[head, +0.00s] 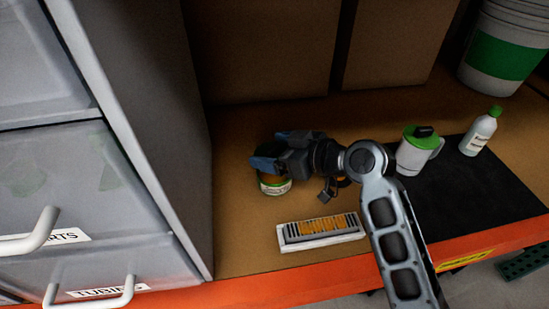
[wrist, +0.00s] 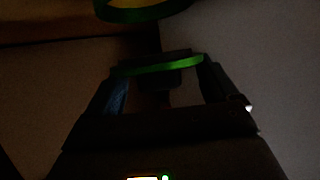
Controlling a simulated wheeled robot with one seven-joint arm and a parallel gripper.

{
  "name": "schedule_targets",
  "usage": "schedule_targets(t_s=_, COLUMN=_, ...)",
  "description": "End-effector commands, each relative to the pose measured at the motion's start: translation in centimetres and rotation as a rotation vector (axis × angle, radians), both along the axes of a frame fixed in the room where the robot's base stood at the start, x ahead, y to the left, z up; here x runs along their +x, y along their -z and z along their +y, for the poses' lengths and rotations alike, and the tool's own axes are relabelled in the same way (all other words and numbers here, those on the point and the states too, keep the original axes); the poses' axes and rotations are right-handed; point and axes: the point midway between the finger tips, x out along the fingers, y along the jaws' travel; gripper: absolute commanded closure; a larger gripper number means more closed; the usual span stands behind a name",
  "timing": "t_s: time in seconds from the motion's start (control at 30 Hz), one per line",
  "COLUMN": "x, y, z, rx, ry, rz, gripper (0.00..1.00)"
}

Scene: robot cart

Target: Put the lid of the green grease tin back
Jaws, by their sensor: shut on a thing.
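The grease tin (head: 274,187) stands on the brown shelf at the left, with a green-and-white label. In the wrist view its green rim (wrist: 140,15) and yellow inside show at the top edge, so it is uncovered. My gripper (head: 266,158) is just above the tin in the head view and hides part of its top. In the wrist view my gripper (wrist: 162,82) is shut on the green lid (wrist: 158,66), seen nearly edge-on between the fingers. The lid is apart from the tin there. I cannot make out the lid in the head view.
A slatted white tray-like part (head: 320,230) lies in front of the tin. Boxes (head: 265,50) close off the back; a drawer cabinet (head: 90,160) is left.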

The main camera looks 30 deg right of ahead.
Motion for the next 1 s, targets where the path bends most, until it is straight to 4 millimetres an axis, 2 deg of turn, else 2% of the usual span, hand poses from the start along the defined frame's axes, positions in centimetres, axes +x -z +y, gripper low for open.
schedule_targets(t_s=0.2, x=0.0, y=3.0, z=0.0, rx=0.001, ry=0.0, rz=0.003, gripper=0.47)
schedule_targets(t_s=0.73, x=0.0, y=4.0, z=0.0, rx=0.0, ry=0.0, rz=0.0, gripper=0.47)
schedule_targets(t_s=0.77, x=0.0, y=3.8, z=-0.1, rx=0.0, ry=0.0, rz=0.0, gripper=0.1)
schedule_targets(t_s=0.87, x=0.0, y=3.8, z=0.0, rx=0.0, ry=0.0, rz=0.001, gripper=0.01)
schedule_targets(t_s=1.0, x=0.0, y=3.8, z=0.0, rx=0.0, ry=0.0, rz=0.001, gripper=0.0)
